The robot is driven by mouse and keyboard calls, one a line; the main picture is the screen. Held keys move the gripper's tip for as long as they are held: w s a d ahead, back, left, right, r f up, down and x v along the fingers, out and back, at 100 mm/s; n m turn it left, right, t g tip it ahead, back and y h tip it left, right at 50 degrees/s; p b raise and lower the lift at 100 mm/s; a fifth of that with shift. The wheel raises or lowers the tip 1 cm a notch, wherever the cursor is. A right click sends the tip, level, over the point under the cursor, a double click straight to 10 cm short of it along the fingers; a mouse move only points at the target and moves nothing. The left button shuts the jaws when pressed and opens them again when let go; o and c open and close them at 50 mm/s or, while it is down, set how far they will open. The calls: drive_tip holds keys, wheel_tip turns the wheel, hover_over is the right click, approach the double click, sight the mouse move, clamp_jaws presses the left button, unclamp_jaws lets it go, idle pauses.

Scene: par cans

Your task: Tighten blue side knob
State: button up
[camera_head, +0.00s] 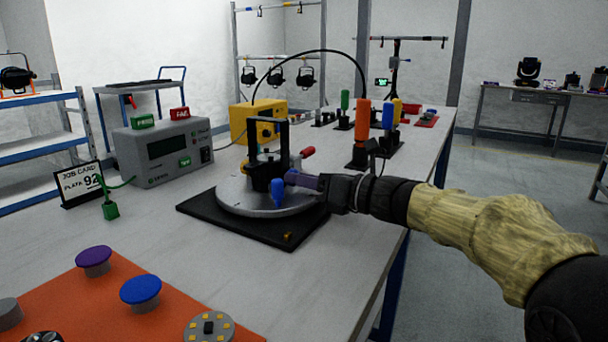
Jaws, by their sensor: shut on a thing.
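The blue side knob (278,193) is on the near side of a black fixture (262,172), which stands on a round silver turntable (235,197). My gripper (291,179) comes in from the right, roughly level. Its fingertips are at the upper part of the blue knob and are shut on it. The fingers hide part of the knob and of the fixture behind. A red knob (308,152) sticks out on the fixture's far right side. A black handle frame rises above the fixture.
A black base plate (270,232) lies under the turntable. A grey tester (165,152) and job card (80,184) stand left. A yellow box (250,123) and upright coloured-handled tools, including an orange one (362,120), stand behind. An orange mat (105,305) with buttons lies in front.

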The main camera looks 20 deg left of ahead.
drive_tip(key=o, duration=1)
drive_tip(key=shift+d, duration=0.1)
drive_tip(key=d+p, duration=0.1)
drive_tip(key=d, duration=0.4)
drive_tip(key=s+d+p, duration=0.1)
drive_tip(key=d+p, duration=0.1)
drive_tip(key=d, duration=0.4)
drive_tip(key=d+p, duration=0.1)
drive_tip(key=d, duration=0.5)
drive_tip(key=shift+s+d, duration=0.1)
drive_tip(key=shift+s, duration=0.15)
